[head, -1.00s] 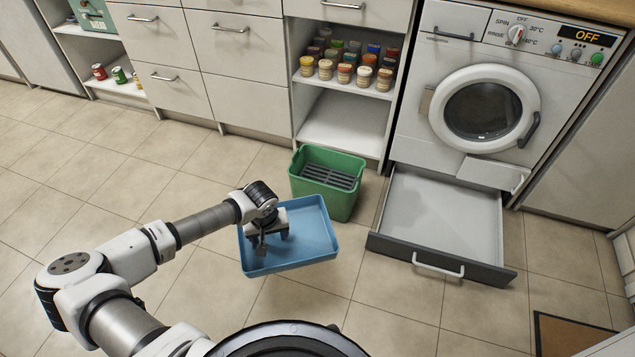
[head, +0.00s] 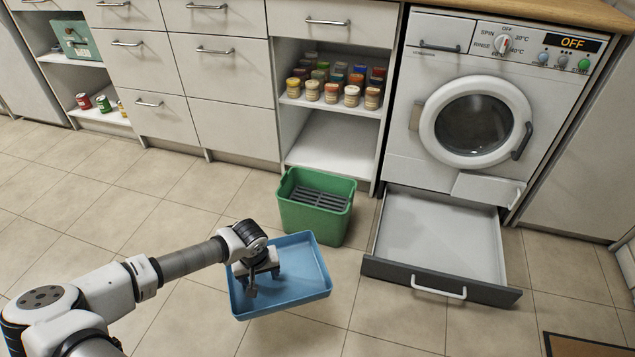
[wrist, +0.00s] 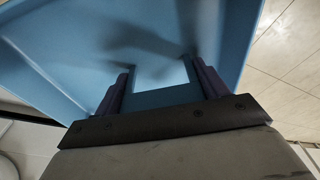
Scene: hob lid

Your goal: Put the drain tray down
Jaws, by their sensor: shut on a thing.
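The drain tray is a shallow blue tray (head: 305,268) with raised rims, in front of the green bin in the head view. My gripper (head: 262,284) is at the tray's left part and shut on it. In the wrist view the blue tray (wrist: 50,45) fills much of the upper picture, and both fingers of my gripper (wrist: 162,92) stand either side of a blue part of it. The tray looks held above the floor, slightly tilted; its exact height is hard to tell.
A green bin (head: 292,216) with a dark grating inside stands just behind the tray. Tiled floor (head: 385,325) is clear in front.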

